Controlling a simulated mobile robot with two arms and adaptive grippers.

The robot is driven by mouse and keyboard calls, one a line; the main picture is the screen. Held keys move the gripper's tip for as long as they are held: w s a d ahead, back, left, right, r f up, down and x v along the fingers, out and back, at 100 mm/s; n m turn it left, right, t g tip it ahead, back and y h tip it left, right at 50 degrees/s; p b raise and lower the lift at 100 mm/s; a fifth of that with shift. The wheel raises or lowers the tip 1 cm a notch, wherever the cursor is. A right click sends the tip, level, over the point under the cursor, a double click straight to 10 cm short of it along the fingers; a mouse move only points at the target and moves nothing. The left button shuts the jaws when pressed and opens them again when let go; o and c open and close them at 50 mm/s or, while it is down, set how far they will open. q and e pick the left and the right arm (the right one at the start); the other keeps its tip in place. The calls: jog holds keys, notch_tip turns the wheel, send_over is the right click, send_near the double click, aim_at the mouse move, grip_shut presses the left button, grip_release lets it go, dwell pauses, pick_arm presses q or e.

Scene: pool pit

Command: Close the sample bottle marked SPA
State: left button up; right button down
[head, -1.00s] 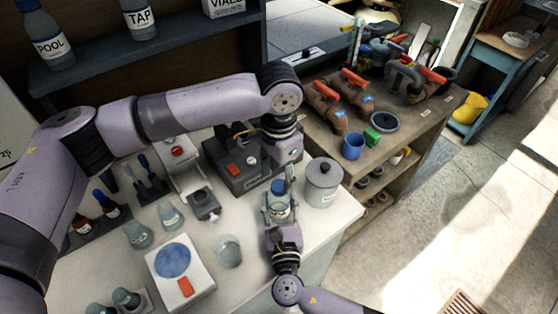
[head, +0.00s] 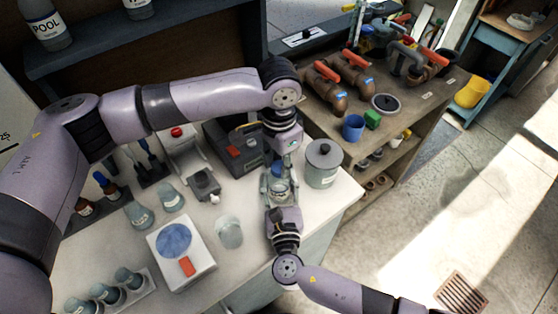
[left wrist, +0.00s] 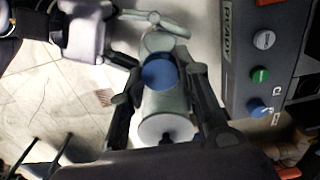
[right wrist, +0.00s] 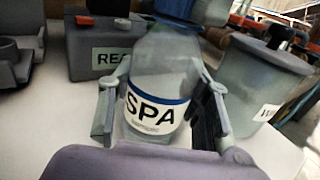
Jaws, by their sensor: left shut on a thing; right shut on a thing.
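The sample bottle marked SPA (right wrist: 160,75) stands upright, clear with a white and blue label, in the right wrist view. My right gripper (right wrist: 165,110) is shut around its body; the bottle (head: 279,190) and the right gripper (head: 280,198) also show in the head view. A blue cap (left wrist: 160,72) is between the fingers of my left gripper (left wrist: 162,80), which is shut on it from above. The cap (head: 277,169) shows at the bottle's top in the head view, below the left gripper (head: 281,165). Whether the cap is fully seated cannot be told.
A grey lidded canister (head: 323,168) stands close right of the bottle. A dark device (head: 236,148) is behind it. A clear beaker (head: 229,232) and a white scale-like unit (head: 181,254) are to the left. The bench edge is close on the right.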

pick_arm(q)
grip_shut()
jog(key=o, duration=0.8)
grip_release()
notch_tip(320, 180, up, 12)
